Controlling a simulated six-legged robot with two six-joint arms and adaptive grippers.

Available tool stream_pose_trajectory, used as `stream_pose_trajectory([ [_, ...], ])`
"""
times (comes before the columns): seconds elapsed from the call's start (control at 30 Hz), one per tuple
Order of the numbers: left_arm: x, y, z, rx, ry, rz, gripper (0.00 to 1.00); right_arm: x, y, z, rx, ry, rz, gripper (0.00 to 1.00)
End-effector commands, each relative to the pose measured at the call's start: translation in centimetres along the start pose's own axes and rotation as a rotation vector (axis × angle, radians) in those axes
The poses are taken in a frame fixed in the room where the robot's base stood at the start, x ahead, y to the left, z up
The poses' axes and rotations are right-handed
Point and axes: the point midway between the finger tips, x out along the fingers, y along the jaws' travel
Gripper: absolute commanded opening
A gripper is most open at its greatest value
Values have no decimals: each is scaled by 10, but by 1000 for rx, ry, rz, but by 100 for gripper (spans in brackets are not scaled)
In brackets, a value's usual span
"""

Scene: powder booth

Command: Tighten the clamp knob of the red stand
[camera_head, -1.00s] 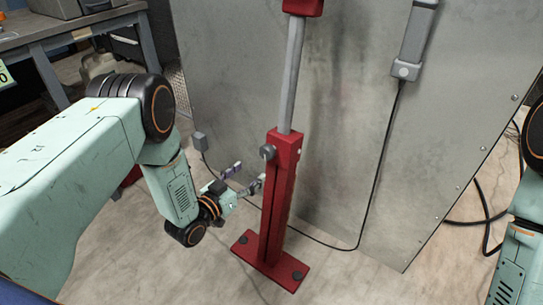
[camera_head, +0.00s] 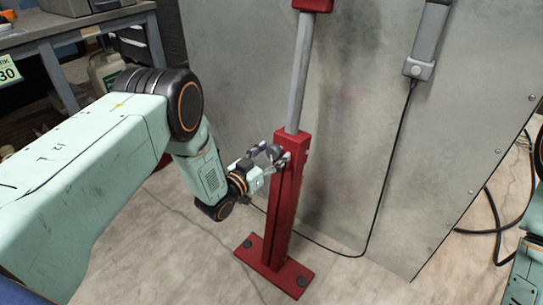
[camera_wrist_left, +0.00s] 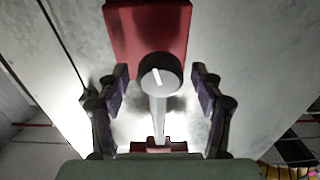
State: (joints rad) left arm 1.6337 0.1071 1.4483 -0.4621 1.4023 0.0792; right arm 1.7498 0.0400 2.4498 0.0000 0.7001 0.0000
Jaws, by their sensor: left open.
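The red stand (camera_head: 284,200) stands upright on its flat base, with a grey rod (camera_head: 299,75) rising from its red post. The dark round clamp knob (camera_head: 275,152) is near the top of the post, partly hidden by my left gripper (camera_head: 270,160). In the left wrist view the knob (camera_wrist_left: 160,73) shows a white mark on its face and sits between the fingers of my open left gripper (camera_wrist_left: 159,85). Gaps show on both sides, so the fingers look apart from it. My right gripper is out of view; only part of that arm shows at the right edge.
A grey metal panel (camera_head: 350,170) stands close behind the stand. A grey handheld device (camera_head: 427,45) hangs on it, with a black cable running down to the floor. A workbench (camera_head: 70,32) is at the back left.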

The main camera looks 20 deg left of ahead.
Motion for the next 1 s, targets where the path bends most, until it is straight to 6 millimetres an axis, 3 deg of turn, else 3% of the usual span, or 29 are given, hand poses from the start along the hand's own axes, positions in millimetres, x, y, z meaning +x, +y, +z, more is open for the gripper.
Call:
stream_pose_trajectory([
  [0.13, 0, 0, 0, 0, 0, 0, 66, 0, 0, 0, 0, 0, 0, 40],
  [0.77, -1, 0, 0, 0, -1, 0, 12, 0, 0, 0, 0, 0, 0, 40],
  [1.0, -1, 0, 0, 21, -2, 3, 12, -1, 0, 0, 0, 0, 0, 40],
])
